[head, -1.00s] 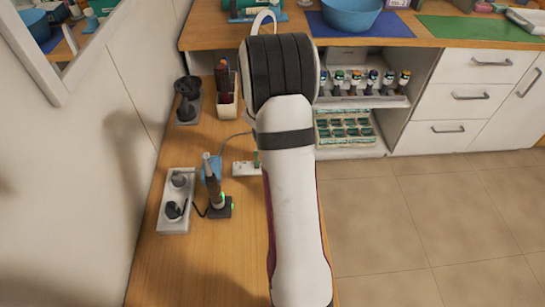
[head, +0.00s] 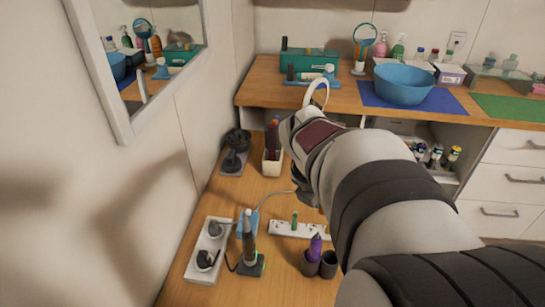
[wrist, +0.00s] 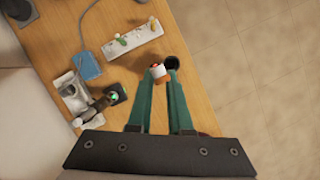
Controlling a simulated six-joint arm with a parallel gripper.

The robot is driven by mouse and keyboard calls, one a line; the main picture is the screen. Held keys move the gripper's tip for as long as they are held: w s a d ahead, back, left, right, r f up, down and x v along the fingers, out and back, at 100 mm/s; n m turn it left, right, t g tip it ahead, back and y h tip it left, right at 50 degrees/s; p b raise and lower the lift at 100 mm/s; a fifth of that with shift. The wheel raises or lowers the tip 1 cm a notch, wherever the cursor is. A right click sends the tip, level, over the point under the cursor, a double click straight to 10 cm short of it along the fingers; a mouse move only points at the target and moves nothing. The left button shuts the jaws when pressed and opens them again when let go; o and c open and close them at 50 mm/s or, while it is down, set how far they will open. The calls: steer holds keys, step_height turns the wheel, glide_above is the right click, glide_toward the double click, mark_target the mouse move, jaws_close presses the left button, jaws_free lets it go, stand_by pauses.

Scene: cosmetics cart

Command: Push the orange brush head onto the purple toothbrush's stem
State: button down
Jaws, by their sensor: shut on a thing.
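My gripper (wrist: 158,88) has two green fingers close together in the wrist view. It is shut on a small orange and white piece, the orange brush head (wrist: 158,73), at the fingertips. The purple toothbrush (head: 315,247) stands upright in a dark cup on the wooden counter in the head view. In the wrist view I cannot make out the purple toothbrush; the held head is beside the dark cup opening (wrist: 172,62). In the head view my arm hides the gripper and the head, so I cannot tell the gap to the stem.
A dark toothbrush (head: 249,240) stands on a green-lit charger left of the cups. A white power strip (head: 288,229), a blue block (head: 246,226) and a white socket tray (head: 207,250) are close by. A blue bowl (head: 403,84) sits on the back counter.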

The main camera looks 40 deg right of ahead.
mark_target(318, 232)
steer(key=shift+a, duration=0.1)
steer(key=shift+f, duration=2.9)
steer(key=shift+f, duration=1.6)
steer(key=c, duration=0.8)
jaws_free()
steer(key=shift+o, duration=0.2)
steer(key=v, duration=1.5)
steer(key=shift+r, duration=0.4)
steer(key=shift+a, duration=0.1)
